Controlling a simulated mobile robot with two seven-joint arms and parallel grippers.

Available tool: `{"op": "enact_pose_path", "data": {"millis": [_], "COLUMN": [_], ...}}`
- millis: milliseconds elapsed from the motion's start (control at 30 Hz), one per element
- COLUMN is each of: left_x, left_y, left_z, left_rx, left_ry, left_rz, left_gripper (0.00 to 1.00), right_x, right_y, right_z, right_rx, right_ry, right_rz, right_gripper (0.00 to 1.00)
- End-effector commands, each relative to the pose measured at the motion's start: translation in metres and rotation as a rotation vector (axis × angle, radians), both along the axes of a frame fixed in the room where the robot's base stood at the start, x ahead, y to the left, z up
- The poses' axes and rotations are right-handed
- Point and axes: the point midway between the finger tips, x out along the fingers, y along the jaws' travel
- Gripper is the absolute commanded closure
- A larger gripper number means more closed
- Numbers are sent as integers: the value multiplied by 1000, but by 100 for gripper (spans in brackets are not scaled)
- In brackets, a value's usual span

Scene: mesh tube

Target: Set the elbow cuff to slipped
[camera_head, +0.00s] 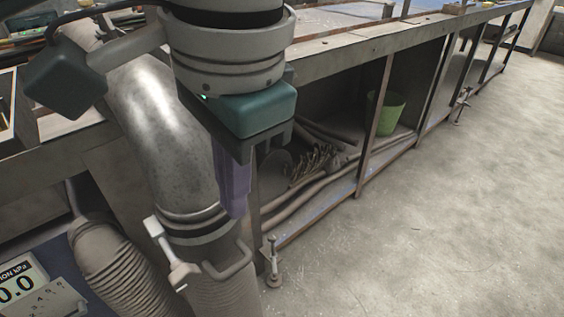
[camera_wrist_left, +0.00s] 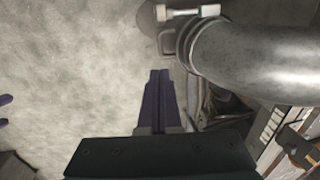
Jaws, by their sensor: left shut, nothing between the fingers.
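The grey metal elbow (camera_head: 160,115) curves down to a banded cuff (camera_head: 200,228) at its lower end, above a ribbed hose (camera_head: 222,295). A white T-shaped lever (camera_head: 165,245) and a loop handle (camera_head: 232,262) stick out at the cuff. In the left wrist view, the elbow (camera_wrist_left: 260,62), loop handle (camera_wrist_left: 166,40) and white lever (camera_wrist_left: 190,13) are at upper right. Two separated purple tips (camera_wrist_left: 5,110) at the left edge look like my right gripper.
A workbench (camera_head: 345,55) runs back to the right, with pipes and a green bucket (camera_head: 386,111) on its lower shelf. A second ribbed hose (camera_head: 115,262) and a gauge display (camera_head: 18,283) are at lower left.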

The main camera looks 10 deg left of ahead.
Motion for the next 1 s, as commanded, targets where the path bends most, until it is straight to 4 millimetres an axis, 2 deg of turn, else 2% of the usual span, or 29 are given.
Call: {"op": "enact_pose_path", "data": {"millis": [333, 467, 667, 1000], "left_x": [1, 1, 3, 11], "left_y": [1, 2, 6, 16], "left_z": [0, -6, -38, -109], "left_rx": [4, 6, 6, 5], "left_ry": [0, 1, 4, 0], "left_rz": [2, 4, 4, 4], "left_gripper": [100, 100, 100, 100], "right_x": [0, 0, 0, 0], "right_y": [0, 0, 0, 0], "right_z": [-1, -3, -11, -29], "right_rx": [1, 1, 1, 1], "right_ry": [0, 0, 0, 0], "right_rz": [0, 0, 0, 0], "right_gripper": [29, 29, 29, 29]}}
